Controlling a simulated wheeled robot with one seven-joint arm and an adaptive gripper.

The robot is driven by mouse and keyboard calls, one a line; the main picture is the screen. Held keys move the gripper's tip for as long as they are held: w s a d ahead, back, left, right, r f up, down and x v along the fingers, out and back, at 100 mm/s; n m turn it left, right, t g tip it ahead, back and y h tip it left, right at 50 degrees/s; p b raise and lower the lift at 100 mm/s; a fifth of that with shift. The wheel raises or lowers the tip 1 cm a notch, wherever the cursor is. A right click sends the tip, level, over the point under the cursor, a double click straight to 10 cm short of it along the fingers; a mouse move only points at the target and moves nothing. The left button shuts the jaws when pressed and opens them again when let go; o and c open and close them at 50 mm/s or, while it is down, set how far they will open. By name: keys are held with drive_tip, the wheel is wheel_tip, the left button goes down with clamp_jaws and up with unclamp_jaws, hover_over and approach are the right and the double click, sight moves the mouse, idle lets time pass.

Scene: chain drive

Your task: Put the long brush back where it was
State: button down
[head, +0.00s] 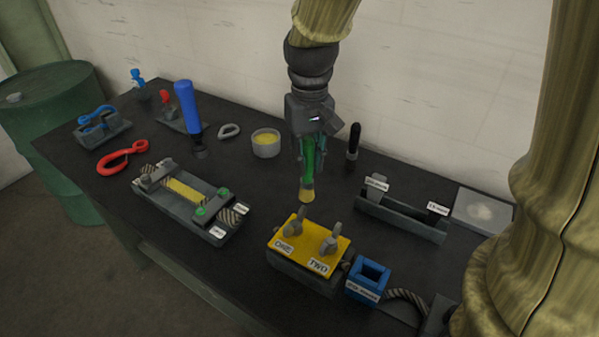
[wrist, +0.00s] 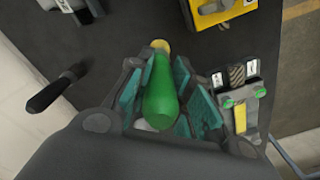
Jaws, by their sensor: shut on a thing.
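My gripper (head: 311,150) is shut on a green-handled brush (head: 307,170) with a yellowish tip, held upright, tip down. The brush hangs over the dark bench, behind the yellow-topped box and right of the pot. In the wrist view my gripper's teal pads (wrist: 160,92) close around the green handle (wrist: 161,95), and its yellow tip points away from me. A blue square holder (head: 367,278) with a label too small to read stands at the front right, open at the top. I cannot tell from the frames where the brush was before.
The yellow-topped box (head: 309,243), marked ONE and TWO, has two grey levers. Around it are a grey pot (head: 265,150) with yellow contents, a black-handled tool (head: 354,140), a labelled tray (head: 400,218), a chain fixture (head: 187,200), a red hook (head: 122,158) and an upright blue handle (head: 187,105).

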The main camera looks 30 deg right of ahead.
drive_tip(key=w+d+f+p, duration=0.1)
drive_tip(key=w+d+f, duration=0.1)
drive_tip(key=w, duration=0.5)
drive_tip(key=w+d+f+p, duration=0.2)
drive_tip(key=w+d+f, duration=0.1)
drive_tip(key=w, duration=0.4)
drive_tip(key=shift+w+d+p, duration=0.3)
drive_tip(key=shift+w+d, duration=0.1)
drive_tip(key=shift+d, duration=0.05)
drive_tip(key=shift+f, duration=0.25)
drive_tip(key=c, duration=1.3)
unclamp_jaws()
drive_tip(key=shift+r, duration=0.15)
wheel_tip(320, 180, up, 12)
drive_tip(key=shift+b, duration=0.65)
